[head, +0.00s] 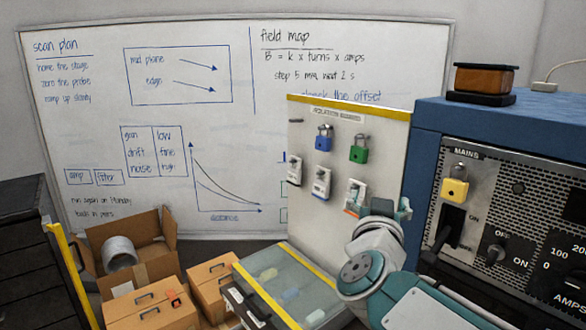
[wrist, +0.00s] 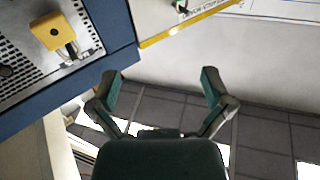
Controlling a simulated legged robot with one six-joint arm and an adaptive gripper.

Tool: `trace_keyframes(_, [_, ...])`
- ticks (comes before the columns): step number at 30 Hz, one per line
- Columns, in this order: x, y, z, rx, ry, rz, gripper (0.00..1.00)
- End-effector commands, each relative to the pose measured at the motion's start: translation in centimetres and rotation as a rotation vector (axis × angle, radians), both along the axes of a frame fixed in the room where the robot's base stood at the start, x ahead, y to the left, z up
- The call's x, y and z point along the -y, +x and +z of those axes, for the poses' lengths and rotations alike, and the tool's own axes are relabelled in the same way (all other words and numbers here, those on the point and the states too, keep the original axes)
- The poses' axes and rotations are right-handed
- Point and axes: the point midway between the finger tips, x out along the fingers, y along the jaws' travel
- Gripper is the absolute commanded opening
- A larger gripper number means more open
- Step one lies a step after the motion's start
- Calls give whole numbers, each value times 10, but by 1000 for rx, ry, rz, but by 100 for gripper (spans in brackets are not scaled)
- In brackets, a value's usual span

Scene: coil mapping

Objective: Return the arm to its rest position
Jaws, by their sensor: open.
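My arm (head: 375,265) rises from the lower right of the head view, bent, with its wrist in front of the isolation board. My gripper (wrist: 160,85) shows in the wrist view with its two fingers wide apart and nothing between them. In the head view the gripper is mostly hidden behind the wrist. A yellow padlock (head: 454,190) hangs on the mains panel (head: 500,180), above a black switch. It also shows in the wrist view (wrist: 52,32), apart from the fingers.
The blue cabinet (head: 424,150) stands close on the right of my arm. The isolation board (head: 300,215) holds a blue padlock (head: 323,138), a green padlock (head: 359,149) and several tags. A clear-lidded case (head: 285,290) and cardboard boxes (head: 150,306) lie low ahead.

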Motion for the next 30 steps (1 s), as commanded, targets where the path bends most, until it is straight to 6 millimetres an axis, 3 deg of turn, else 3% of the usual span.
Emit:
trace_keyframes(5, [-27, -18, -24, -133, 20, 242, 100])
trace_keyframes(13, [-46, -73, -92, -489, 49, 450, 100])
trace_keyframes(17, [-39, -110, -130, -701, 65, 462, 100])
trace_keyframes(22, [-17, -166, -175, -979, 94, 386, 100])
trace_keyframes(27, [2, -203, -196, -1142, 114, 294, 100])
trace_keyframes(30, [6, -210, -200, -1173, 119, 273, 100])
